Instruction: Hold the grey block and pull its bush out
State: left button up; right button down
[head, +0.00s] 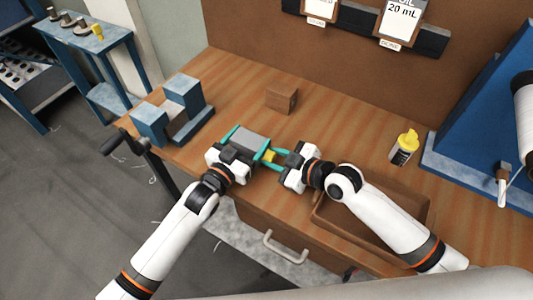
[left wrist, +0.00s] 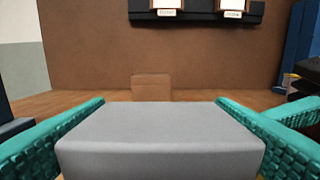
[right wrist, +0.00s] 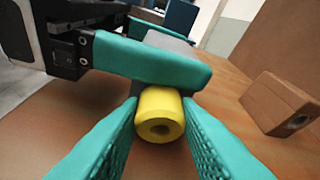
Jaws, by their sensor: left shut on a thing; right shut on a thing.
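The grey block (head: 248,137) is held above the bench by my left gripper (head: 253,142), whose teal fingers lie along two sides. In the left wrist view the block (left wrist: 160,138) fills the space between the fingers. The yellow bush (head: 270,156) is at the block's right side. My right gripper (head: 275,159) is shut on it. In the right wrist view the bush (right wrist: 158,114) shows its holed end between the fingertips, close to a left finger. Its far end is hidden, so I cannot tell whether it is still inside the block.
A blue vise-like fixture (head: 150,124) stands left on the wooden bench. A brown block with a hole (head: 282,97) lies behind my grippers. A yellow-topped bottle (head: 404,149) and a blue stand (head: 480,170) are on the right. A brown tray (head: 322,222) lies under my right arm.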

pick_arm(q)
jog(key=shift+f, duration=0.1)
pick_arm(e)
jog(key=shift+s+d, duration=0.15)
jog(key=shift+d, duration=0.05)
jog(key=shift+s+d+r, duration=0.1)
jog(key=shift+s+d, duration=0.55)
jog(key=shift+d, duration=0.2)
jog(key=shift+s+d, duration=0.6)
jog(key=shift+d, duration=0.25)
notch_tip(320, 180, up, 8)
jog(key=shift+f, duration=0.2)
notch_tip(320, 180, up, 8)
dwell(1.0)
dwell(0.3)
